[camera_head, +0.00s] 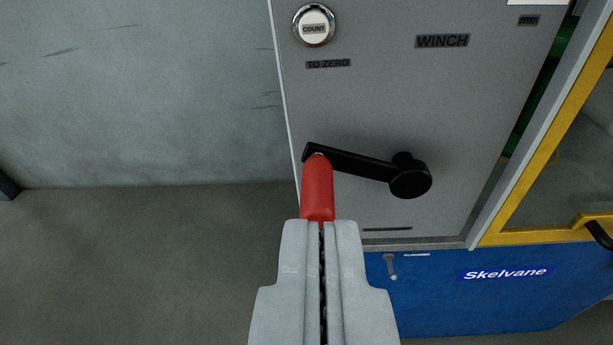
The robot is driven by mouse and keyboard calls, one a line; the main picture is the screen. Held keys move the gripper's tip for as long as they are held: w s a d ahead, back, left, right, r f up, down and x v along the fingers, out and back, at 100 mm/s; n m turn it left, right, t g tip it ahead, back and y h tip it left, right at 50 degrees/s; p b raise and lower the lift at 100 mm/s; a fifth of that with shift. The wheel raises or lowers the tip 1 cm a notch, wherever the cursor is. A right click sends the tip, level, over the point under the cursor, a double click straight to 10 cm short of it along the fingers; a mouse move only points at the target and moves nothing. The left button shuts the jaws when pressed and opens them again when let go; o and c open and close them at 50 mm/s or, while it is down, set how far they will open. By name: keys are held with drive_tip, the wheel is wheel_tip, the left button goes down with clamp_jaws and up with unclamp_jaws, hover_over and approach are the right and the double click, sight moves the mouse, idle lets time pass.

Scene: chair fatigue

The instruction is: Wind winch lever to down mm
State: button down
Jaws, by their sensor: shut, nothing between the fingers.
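The winch lever (365,168) is a black crank on a grey panel, below the word WINCH. Its round hub (411,181) is at the right, and its arm runs left and slightly up to a free end. A red grip (317,188) stands out from that end toward the camera. My gripper (321,223) is shut, its fingers together with only a thin dark line between them. Its tips appear right at the lower end of the red grip and overlap it in the picture. I cannot tell whether they touch it.
A blue Skelvane base (450,300) with a small handle (390,266) lies below. A yellow frame (545,150) stands at right. Open floor and a bare wall are at left.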

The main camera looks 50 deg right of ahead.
hover_over(311, 201)
drive_tip(key=s, duration=0.2)
wheel_tip(311, 201, down, 2)
drive_tip(key=shift+w+a+f, duration=0.15)
drive_tip(key=shift+w+f, duration=0.05)
drive_tip(key=shift+f, duration=0.4)
drive_tip(key=shift+w+a+f, duration=0.15)
drive_tip(key=shift+f, duration=1.45)
drive_tip(key=shift+w+a, duration=0.1)
drive_tip(key=shift+w+f, duration=0.1)
drive_tip(key=shift+f, duration=0.15)
drive_tip(key=shift+w+a+f, duration=0.1)
drive_tip(key=shift+a, duration=0.05)
